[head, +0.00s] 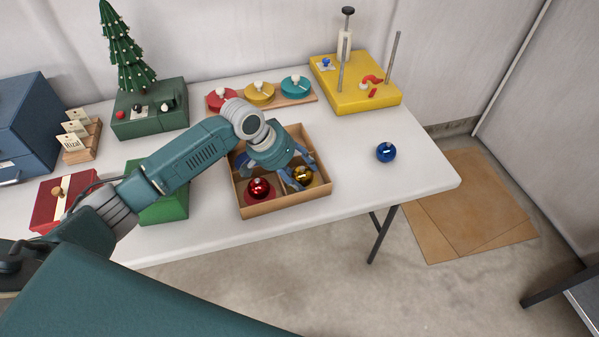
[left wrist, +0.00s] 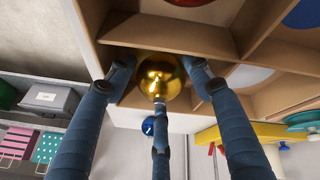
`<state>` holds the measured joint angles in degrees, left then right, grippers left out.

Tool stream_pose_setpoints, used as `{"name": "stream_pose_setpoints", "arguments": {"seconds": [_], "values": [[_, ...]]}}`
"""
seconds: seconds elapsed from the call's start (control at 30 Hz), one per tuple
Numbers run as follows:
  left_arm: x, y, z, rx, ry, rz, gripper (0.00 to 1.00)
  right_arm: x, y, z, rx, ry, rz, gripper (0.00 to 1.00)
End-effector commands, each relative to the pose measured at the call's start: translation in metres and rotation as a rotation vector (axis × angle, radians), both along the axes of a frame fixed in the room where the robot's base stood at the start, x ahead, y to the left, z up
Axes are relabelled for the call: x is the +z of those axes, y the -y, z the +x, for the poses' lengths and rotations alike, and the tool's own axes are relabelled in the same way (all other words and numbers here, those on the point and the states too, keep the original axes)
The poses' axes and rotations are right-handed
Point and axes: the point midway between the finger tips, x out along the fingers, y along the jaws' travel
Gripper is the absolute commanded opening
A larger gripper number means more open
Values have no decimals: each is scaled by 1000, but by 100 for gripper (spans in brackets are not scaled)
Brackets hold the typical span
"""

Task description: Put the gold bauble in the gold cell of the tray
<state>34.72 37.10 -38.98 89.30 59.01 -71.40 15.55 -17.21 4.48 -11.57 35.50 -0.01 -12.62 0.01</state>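The gold bauble (head: 302,175) is at the front right part of the wooden tray (head: 285,207). In the left wrist view the gold bauble (left wrist: 158,77) sits between the three blue fingers of my left gripper (left wrist: 160,75). The fingers converge and appear to touch it. In the head view my left gripper (head: 296,172) reaches down into the tray from above. Whether the bauble rests on the cell floor is hidden. A red bauble (head: 258,188) lies in the tray's front left cell. My right gripper is not in view.
A blue bauble (head: 386,152) lies on the white table (head: 360,190) right of the tray. A yellow block with posts (head: 355,97) stands behind it. Colored round lids (head: 260,92) lie behind the tray. A green box (head: 165,205) is left of it.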

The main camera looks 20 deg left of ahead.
Motion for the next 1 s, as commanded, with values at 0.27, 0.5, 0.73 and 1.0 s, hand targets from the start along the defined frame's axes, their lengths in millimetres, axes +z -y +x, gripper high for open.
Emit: {"name": "stream_pose_setpoints", "arguments": {"seconds": [0.27,0.5,0.73,1.0], "values": [[2,0,0,0,1,1,52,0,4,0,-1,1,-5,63],[31,-12,-8,1,4,2,52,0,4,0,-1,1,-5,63],[75,-31,-22,1,3,2,52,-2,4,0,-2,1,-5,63],[106,-43,-33,0,0,1,52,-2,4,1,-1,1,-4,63]]}}
